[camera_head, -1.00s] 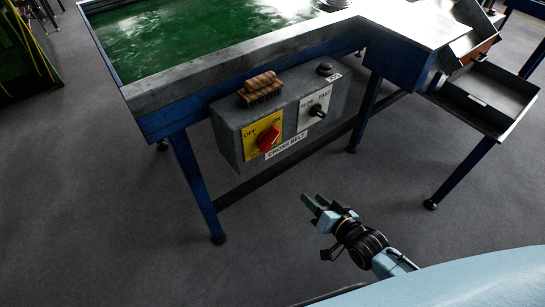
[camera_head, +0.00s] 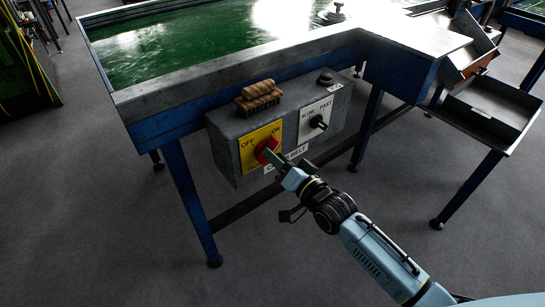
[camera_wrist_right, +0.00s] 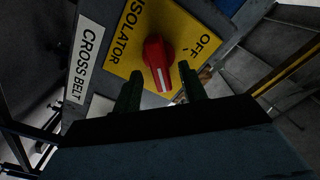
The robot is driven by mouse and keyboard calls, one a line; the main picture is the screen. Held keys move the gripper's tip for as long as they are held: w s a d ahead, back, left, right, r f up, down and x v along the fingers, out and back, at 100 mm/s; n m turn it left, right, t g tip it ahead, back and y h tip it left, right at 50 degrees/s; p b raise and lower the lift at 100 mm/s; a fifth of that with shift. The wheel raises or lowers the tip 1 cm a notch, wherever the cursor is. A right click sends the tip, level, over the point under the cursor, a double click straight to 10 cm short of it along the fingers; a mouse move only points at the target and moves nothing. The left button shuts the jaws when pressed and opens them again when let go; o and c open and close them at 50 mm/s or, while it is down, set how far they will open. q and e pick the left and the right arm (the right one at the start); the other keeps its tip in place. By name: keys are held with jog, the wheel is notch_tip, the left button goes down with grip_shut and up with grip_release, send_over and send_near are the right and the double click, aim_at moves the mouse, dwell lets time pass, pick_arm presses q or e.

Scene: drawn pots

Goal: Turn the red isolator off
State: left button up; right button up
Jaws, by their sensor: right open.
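The red isolator knob (camera_head: 264,148) is on a yellow plate (camera_head: 250,145) marked OFF and ON, on the front of a grey control box (camera_head: 224,150). In the head view my right gripper (camera_head: 271,158) is at the knob from the lower right and partly covers it. In the right wrist view the red knob (camera_wrist_right: 156,58) shows ahead, with its white stripe pointing down the picture. The dark green fingers of my right gripper (camera_wrist_right: 161,88) are open, one to each side of the knob's lower end. Contact cannot be told. My left gripper is not in view.
A wooden-handled brush (camera_head: 258,97) lies on top of the box. A black speed knob (camera_head: 318,122) sits on a white plate right of the isolator. Blue table legs (camera_head: 190,200) stand left and right. The floor in front is clear.

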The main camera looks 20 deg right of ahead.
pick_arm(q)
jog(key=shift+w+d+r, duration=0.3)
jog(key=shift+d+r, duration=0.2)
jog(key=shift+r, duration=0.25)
pick_arm(e)
jog(key=shift+x, duration=1.15)
grip_shut()
